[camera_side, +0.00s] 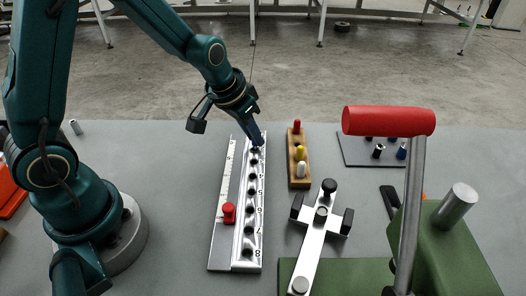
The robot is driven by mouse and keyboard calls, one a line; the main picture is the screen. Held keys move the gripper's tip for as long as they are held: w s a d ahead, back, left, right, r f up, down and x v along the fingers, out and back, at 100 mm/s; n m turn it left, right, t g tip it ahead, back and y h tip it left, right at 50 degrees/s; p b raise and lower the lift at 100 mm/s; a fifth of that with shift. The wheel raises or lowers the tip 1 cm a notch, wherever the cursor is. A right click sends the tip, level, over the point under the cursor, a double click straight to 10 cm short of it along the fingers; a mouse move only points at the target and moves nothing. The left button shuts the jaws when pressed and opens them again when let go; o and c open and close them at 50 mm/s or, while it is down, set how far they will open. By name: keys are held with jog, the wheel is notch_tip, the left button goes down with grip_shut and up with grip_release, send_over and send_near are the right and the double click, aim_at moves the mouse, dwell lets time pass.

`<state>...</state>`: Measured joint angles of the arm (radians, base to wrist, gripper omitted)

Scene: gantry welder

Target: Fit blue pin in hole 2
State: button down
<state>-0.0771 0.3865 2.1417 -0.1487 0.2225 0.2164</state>
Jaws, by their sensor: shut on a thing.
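The hole strip (249,257) is a long metal bar with a row of dark holes and printed numbers, 8 at the near end. My gripper (257,142) is at the far end of the strip, tilted, over the low-numbered holes. It is shut on the blue pin, of which only a dark blue patch shows at the jaws. The jaws and arm cover hole 2 and its number, so I cannot tell whether the pin's lower end is above the hole or in it.
A wooden block (298,180) right of the strip holds red, yellow and white pins. A red knob (228,212) stands on the strip's left plate. A toggle clamp with a red handle (388,121) rises at right. A dark plate (355,160) with small pins lies behind it.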

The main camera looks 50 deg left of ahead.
jog(key=shift+f, duration=0.65)
jog(key=c, duration=0.8)
grip_release()
jog(key=shift+o, duration=0.2)
jog(key=shift+v, duration=2.55)
jog(key=s+d+r+t, duration=0.2)
jog(key=s+r+t, duration=0.1)
jog(key=r, duration=0.6)
jog(key=s+g, duration=0.2)
jog(key=s, duration=1)
jog(key=shift+f, duration=0.25)
